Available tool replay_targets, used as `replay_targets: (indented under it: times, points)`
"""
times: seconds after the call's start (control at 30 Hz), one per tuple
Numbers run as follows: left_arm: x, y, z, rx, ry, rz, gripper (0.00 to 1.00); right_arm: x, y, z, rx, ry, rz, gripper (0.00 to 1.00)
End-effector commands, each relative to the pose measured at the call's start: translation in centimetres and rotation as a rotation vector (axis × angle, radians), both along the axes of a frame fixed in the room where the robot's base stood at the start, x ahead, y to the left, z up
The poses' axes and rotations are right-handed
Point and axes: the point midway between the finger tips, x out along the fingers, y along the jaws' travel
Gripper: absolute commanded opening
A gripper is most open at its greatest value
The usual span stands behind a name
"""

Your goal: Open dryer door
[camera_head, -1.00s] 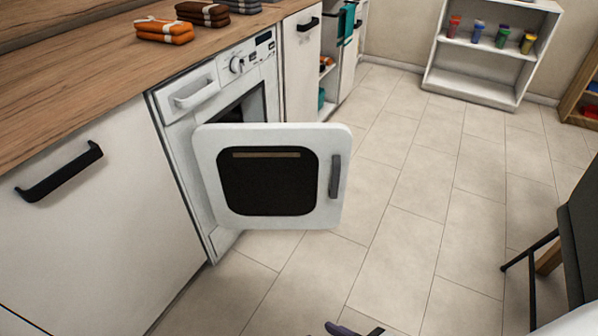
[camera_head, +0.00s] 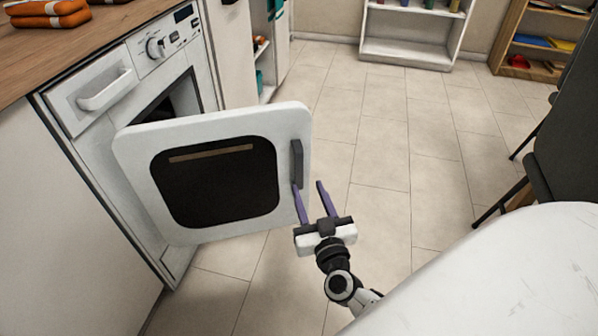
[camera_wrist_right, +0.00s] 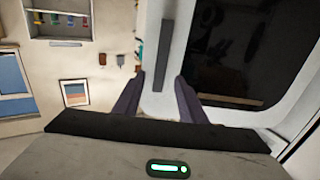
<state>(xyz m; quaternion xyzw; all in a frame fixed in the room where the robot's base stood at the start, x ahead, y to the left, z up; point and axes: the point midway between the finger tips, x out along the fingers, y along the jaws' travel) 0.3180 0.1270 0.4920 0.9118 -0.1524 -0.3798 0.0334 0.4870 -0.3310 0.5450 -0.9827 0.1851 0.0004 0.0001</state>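The dryer (camera_head: 128,75) is white and built in under the wooden counter. Its square white door (camera_head: 135,160), with a dark window, stands swung out from the opening. The grey door handle (camera_head: 297,163) is a vertical bar near the door's right edge. My right gripper (camera_head: 310,188) is open, its two purple fingers just below and right of the handle. In the right wrist view, the handle (camera_wrist_right: 163,55) shows ahead, between and beyond the two fingers (camera_wrist_right: 155,97). I cannot tell whether a finger touches the door. My left gripper is not in view.
Folded orange towels (camera_head: 45,12) lie on the counter. A white shelf unit (camera_head: 405,50) stands at the back and a wooden shelf (camera_head: 535,45) at the back right. A dark chair (camera_head: 560,140) is at the right. The tiled floor between is clear.

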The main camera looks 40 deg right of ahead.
Motion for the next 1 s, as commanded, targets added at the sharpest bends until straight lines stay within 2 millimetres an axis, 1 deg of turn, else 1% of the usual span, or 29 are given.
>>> replay_targets:
  times: [0.3, 0.5, 0.67, 0.9, 0.93, 1.0]
  points:
    - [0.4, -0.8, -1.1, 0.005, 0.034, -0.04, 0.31, 5.4, -2.0, 0.0, -0.002, -0.005, 0.003, 0.38]
    - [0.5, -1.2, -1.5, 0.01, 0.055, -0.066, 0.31, 7.9, -3.0, 0.0, -0.001, -0.002, 0.004, 0.38]
    - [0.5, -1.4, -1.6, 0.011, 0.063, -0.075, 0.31, 8.7, -3.3, 0.1, -0.001, -0.001, 0.004, 0.38]
    - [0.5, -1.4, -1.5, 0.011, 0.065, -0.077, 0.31, 8.8, -3.3, 0.1, -0.001, -0.001, 0.005, 0.38]
    - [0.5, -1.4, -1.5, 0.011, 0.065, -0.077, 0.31, 8.8, -3.3, 0.1, -0.001, -0.001, 0.005, 0.36]
    - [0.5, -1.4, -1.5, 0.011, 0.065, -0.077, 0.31, 8.8, -3.3, 0.1, 0.0, -0.001, 0.005, 0.24]
